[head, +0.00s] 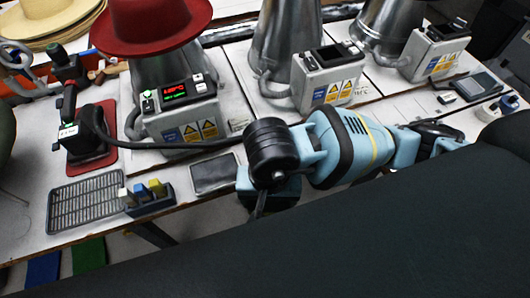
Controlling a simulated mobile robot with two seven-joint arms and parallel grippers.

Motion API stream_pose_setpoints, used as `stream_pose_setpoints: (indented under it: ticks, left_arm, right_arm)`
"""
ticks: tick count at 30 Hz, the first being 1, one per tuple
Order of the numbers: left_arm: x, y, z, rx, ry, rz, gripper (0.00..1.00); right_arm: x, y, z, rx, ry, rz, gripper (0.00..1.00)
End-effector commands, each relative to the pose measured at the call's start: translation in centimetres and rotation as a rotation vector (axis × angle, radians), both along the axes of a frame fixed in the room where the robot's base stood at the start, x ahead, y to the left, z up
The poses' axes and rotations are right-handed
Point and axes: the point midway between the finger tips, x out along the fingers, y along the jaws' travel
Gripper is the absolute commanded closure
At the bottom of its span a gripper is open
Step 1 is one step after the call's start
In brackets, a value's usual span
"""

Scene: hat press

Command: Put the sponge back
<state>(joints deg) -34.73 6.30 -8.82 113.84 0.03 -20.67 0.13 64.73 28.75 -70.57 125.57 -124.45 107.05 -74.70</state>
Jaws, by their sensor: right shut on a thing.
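My right arm comes in from the right, and its gripper (262,200) points down at the front edge of the bench. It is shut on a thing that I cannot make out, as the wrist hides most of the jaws. I cannot clearly see the sponge; it may be hidden at the jaws. A shallow dark rectangular tray (214,174) lies on the bench just left of the gripper and looks empty. My left gripper is not in view.
A small holder (150,203) with blue, white and yellow pieces and a metal grille (86,202) lie to the left. A black iron (80,140) stands on a red mat. A red hat (150,25) sits on the nearest press, whose control box (182,118) is behind the tray.

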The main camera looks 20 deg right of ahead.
Motion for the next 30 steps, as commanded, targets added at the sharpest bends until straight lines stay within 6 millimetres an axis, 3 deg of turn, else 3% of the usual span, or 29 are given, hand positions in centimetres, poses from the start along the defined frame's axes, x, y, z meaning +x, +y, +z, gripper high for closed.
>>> stream_pose_setpoints:
  ticks: [18, 22, 30]
  left_arm:
    - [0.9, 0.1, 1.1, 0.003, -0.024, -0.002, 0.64]
    - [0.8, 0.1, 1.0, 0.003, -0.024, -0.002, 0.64]
    - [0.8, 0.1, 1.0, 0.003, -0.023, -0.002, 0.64]
  right_arm:
    - [12.5, -3.6, -1.1, 0.000, 0.001, -0.003, 0.42]
    - [13.8, -3.9, -1.3, 0.001, 0.000, -0.002, 0.42]
    - [14.4, -4.1, -1.3, 0.001, -0.001, -0.001, 0.42]
